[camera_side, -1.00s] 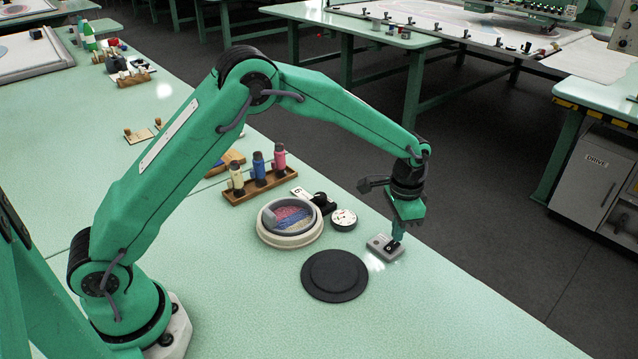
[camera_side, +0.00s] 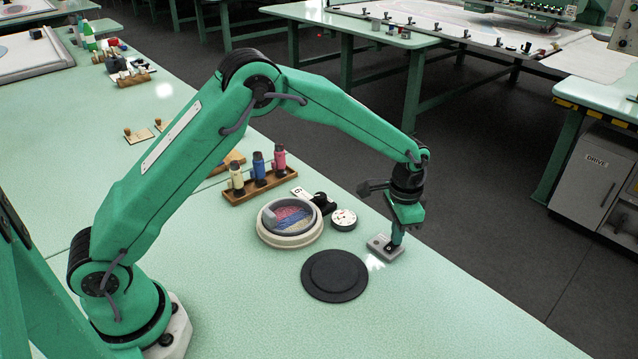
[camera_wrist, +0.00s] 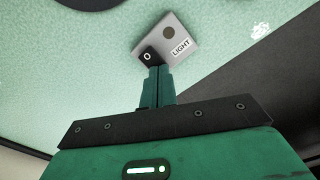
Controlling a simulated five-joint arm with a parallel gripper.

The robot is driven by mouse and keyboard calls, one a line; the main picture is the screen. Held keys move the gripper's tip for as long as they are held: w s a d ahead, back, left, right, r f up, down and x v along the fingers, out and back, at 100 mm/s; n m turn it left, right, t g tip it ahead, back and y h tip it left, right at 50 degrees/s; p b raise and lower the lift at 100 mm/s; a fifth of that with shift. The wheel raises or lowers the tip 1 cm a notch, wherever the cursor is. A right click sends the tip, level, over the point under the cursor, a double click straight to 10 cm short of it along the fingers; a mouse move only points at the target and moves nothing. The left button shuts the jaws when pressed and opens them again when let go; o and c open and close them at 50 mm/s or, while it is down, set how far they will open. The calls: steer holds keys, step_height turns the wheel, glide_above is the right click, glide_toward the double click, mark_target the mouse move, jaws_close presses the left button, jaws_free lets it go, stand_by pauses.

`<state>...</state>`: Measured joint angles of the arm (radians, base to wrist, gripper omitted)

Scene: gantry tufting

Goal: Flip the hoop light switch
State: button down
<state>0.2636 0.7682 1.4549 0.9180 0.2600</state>
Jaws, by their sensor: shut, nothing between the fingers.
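The light switch is a small grey box (camera_side: 379,243) near the table's far right edge, beyond the black disc. In the wrist view the box (camera_wrist: 186,30) has a label reading LIGHT, a dark round spot and a black rocker (camera_wrist: 147,56) marked O at its near corner. My gripper (camera_side: 394,245) points down with its tips at the box. In the wrist view the shut fingers (camera_wrist: 158,71) lie right at the rocker and cover part of it. They hold nothing. I cannot tell whether they press on the rocker.
A black stepped disc (camera_side: 335,275) lies just left of the switch. The table front right is clear.

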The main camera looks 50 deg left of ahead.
steer(key=shift+f, duration=0.3)
steer(key=shift+r, duration=3.6)
